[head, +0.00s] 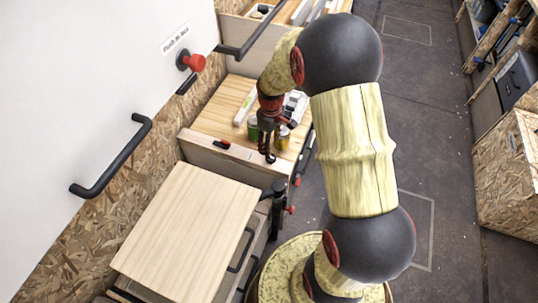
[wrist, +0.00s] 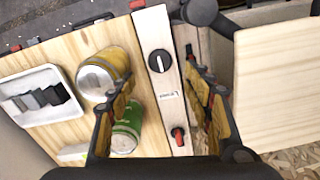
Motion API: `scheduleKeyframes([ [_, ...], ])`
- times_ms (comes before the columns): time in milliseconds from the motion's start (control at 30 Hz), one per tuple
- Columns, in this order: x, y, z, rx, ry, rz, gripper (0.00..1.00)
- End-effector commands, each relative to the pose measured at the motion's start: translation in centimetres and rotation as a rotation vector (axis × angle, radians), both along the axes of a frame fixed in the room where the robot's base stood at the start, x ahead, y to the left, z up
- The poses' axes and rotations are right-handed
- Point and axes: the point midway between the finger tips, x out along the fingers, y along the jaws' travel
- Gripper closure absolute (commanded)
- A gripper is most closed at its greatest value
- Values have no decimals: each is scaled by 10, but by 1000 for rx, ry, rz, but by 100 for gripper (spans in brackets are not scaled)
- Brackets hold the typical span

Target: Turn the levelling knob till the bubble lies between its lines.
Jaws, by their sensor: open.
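A round black knob (wrist: 159,60) with a white pointer line sits on a pale wooden rail (wrist: 146,28) in the wrist view. A small label (wrist: 167,94) is beside it. My gripper (wrist: 160,76) is open and empty, its two fingers on either side of the rail and the knob between their tips, apart from them. In the head view my gripper (head: 268,152) points down over the front edge of the wooden worktop, and I cannot make out the knob there. A pale bar with a green strip (head: 245,107) lies on the worktop. I cannot make out a bubble or its lines.
A yellow can (wrist: 105,72) and a green can (wrist: 127,128) stand close to the left finger. A white tray (wrist: 12,84) holds dark pieces. A red-and-black catch (head: 221,144) is on the rail. A pale board (head: 185,235) lies in front; open floor is at right.

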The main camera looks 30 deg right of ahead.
Motion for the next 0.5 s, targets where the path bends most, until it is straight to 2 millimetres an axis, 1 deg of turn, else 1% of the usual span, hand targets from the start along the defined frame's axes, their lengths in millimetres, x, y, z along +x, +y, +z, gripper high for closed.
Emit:
scheduleKeyframes([
  [167,-1,0,-21,0,1,-2,49],
  [400,-1,0,-59,1,3,-2,49],
  [500,0,0,-70,0,1,-3,49],
])
